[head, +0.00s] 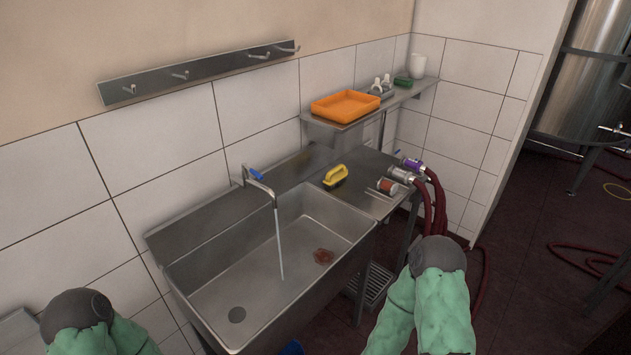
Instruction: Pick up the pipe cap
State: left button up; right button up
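I cannot single out the pipe cap with certainty. A cluster of metal pipe fittings (400,175) sits on the steel counter right of the sink, with a purple part (413,164) and dark red hoses (438,200) attached. A small metal piece with a red-brown side (386,186) lies just in front of them. Green-sleeved parts of both my arms show at the bottom left and bottom right. Neither gripper is in view.
A yellow-handled brush (335,176) lies on the counter (362,200). A wall shelf (336,121) holds an orange tray (345,106), a green sponge (403,82) and white cups (418,66).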

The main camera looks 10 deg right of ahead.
aim_at(389, 187)
jog(key=i+l+u, duration=0.1)
jog(key=l+u, duration=0.2)
jog(key=u, duration=0.15)
jog(key=i+l+u, duration=0.1)
jog(key=l+u, duration=0.2)
jog(key=u, duration=0.15)
jog(key=l+u, duration=0.65)
jog(key=u, duration=0.25)
jog(key=k+l+u, duration=0.15)
jog(key=l+u, duration=0.25)
jog(key=j, duration=0.1)
